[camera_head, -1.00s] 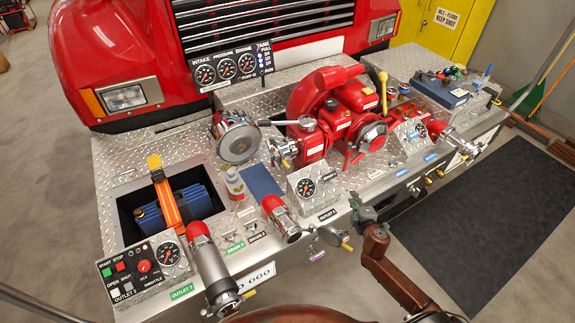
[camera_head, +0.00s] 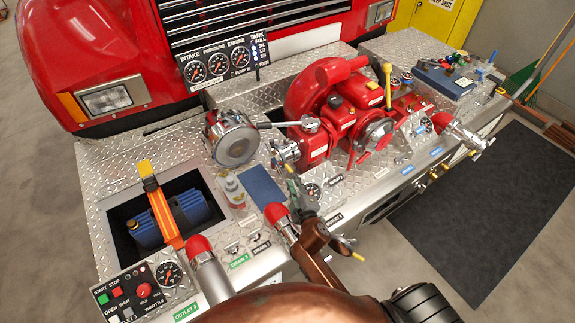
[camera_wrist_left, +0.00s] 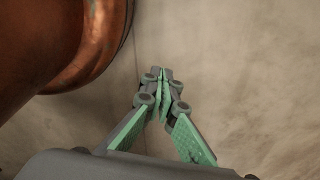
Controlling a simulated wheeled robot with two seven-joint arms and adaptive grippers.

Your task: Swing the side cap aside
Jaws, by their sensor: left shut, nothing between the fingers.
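A large round chrome cap (camera_head: 235,146) faces forward on the bumper deck, left of the red pump (camera_head: 335,108). A smaller chrome fitting (camera_head: 285,152) sits at the pump's left side. I cannot tell for sure which of these is the side cap. My right gripper (camera_head: 293,182) is just below the smaller fitting, over the panel beside a gauge. Contact is unclear, and its fingers are too small to judge. My left gripper (camera_wrist_left: 160,78) is shut and empty in the left wrist view, above plain pale floor. It is outside the head view.
Two red-collared outlets (camera_head: 199,246) and (camera_head: 276,213) stand along the front edge. A blue winch (camera_head: 170,220) with an orange strap sits in a recess at left. A control box (camera_head: 145,290) is at lower left. A dark mat (camera_head: 485,210) lies on open floor at right.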

